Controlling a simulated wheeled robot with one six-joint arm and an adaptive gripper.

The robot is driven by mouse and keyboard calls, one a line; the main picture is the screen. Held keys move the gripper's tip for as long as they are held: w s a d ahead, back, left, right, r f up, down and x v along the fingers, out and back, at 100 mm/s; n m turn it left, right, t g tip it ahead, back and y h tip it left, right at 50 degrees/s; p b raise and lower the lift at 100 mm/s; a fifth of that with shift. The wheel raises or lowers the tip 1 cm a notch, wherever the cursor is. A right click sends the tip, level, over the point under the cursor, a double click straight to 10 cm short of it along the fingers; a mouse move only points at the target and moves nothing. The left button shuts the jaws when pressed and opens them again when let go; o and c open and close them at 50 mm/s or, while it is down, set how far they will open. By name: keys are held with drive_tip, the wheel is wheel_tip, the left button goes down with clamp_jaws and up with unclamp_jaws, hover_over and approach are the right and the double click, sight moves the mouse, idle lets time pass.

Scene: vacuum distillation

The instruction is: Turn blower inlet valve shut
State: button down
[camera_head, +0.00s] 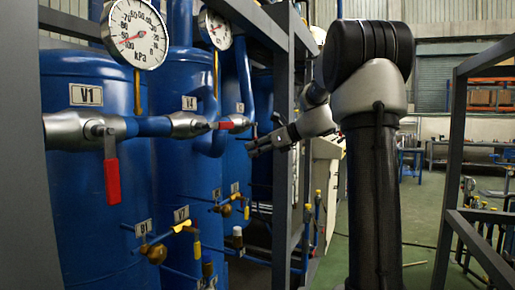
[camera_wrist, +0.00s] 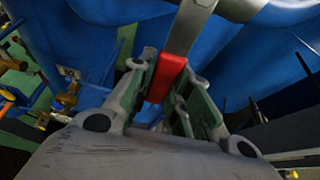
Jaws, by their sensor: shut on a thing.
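A red valve handle (camera_wrist: 168,78) on a grey metal lever sits between the two fingers of my gripper (camera_wrist: 166,92) in the wrist view. My gripper is shut on this handle. In the head view my gripper (camera_head: 262,146) reaches left toward the blue vessels, right of the V4 valve's red handle (camera_head: 236,123). I cannot tell in the head view which valve the held handle belongs to. The V1 valve's red handle (camera_head: 112,180) hangs straight down at the front left.
Blue vessels (camera_head: 85,225) with pressure gauges (camera_head: 136,36) stand on the left behind grey frame posts (camera_head: 283,150). Small brass valves (camera_head: 155,252) and thin blue pipes jut out below. Another dark frame (camera_head: 452,165) stands at right. Green floor shows between.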

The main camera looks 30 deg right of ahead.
drive_tip(key=shift+s+a+m, duration=0.2)
drive_tip(key=shift+m, duration=0.1)
drive_tip(key=shift+a, duration=0.1)
drive_tip(key=c, duration=1.3)
unclamp_jaws()
drive_tip(key=v, duration=1.2)
drive_tip(key=shift+w, duration=0.15)
